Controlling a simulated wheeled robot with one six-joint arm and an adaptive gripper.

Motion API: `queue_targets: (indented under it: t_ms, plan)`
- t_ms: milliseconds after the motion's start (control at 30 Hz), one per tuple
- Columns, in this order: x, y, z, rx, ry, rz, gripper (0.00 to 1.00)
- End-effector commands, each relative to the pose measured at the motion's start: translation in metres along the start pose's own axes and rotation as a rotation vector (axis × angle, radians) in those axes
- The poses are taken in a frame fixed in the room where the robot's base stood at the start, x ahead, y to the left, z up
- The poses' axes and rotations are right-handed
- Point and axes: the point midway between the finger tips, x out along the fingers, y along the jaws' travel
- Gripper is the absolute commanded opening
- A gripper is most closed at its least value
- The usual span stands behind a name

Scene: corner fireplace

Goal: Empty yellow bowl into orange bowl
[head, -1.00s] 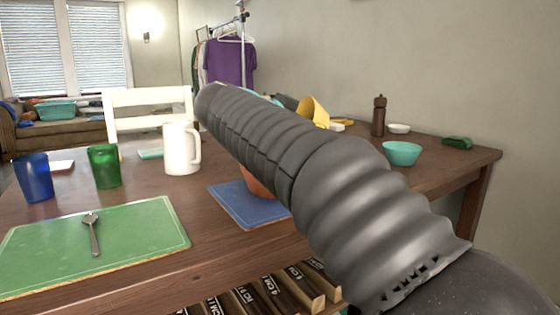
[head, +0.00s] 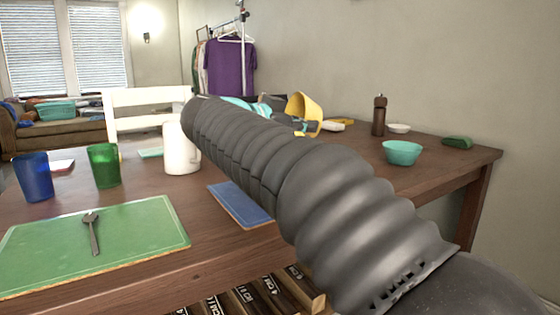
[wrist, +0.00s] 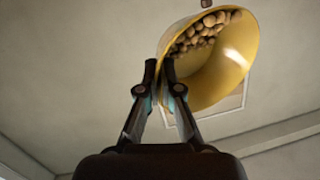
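The yellow bowl (head: 307,107) is held in the air beyond my arm and tilted on its side in the head view. In the wrist view my gripper (wrist: 160,72) is shut on the rim of the yellow bowl (wrist: 229,70). Several small round brown pieces (wrist: 203,32) lie inside it, gathered toward its upper side in the picture. My gripper is partly visible beside the bowl in the head view. The orange bowl is hidden behind my arm in the head view and is not in the wrist view.
A blue mat (head: 236,207) lies partly behind my arm. A white mug (head: 180,150), green cup (head: 103,165) and blue cup (head: 34,177) stand left. A teal bowl (head: 402,153), pepper mill (head: 379,115) and white bowl (head: 399,129) stand right.

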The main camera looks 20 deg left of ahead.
Motion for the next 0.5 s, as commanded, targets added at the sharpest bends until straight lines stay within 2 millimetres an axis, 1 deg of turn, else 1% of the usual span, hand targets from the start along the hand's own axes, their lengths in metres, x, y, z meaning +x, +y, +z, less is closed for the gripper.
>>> queue_targets:
  t_ms: [367, 500]
  plan:
    - [-0.0069, -0.0022, 0.0002, -0.017, 0.045, -0.007, 0.00]
    - [-0.0082, -0.0032, -0.0029, -0.021, 0.059, -0.009, 0.00]
